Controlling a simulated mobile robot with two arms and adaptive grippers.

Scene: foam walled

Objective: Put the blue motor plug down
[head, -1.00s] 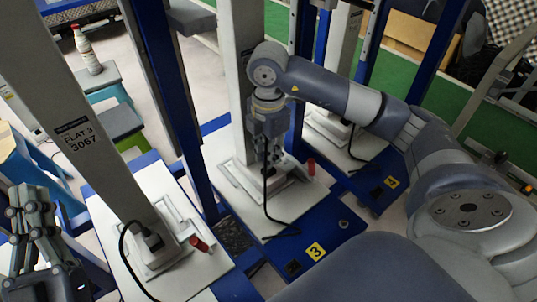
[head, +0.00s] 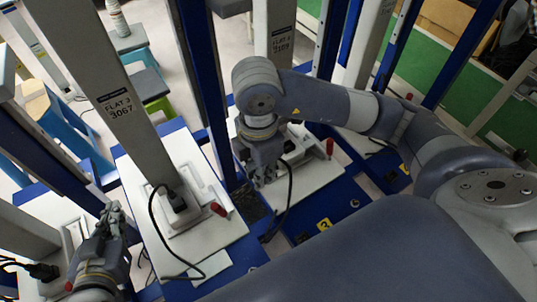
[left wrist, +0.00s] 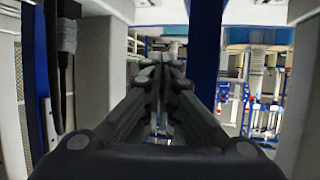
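No plug in view looks clearly blue. Another dark plug (head: 43,271) is at the lower left, left of my left gripper (head: 113,218). A third dark plug (head: 290,147) shows just right of my right gripper (head: 264,172), with a black cable hanging below it. I cannot tell whether that gripper touches it. The left wrist view shows my left gripper (left wrist: 161,62) with its fingertips together and nothing visible between them. A dark plug with a cable (left wrist: 66,35) hangs at its upper left.
White base plates (head: 222,240) with grey columns (head: 105,90) stand on blue frames. Blue posts (head: 205,80) rise between them. Red handles (head: 218,209) stick up from the plates. Stools (head: 150,88) and open floor lie at the upper left.

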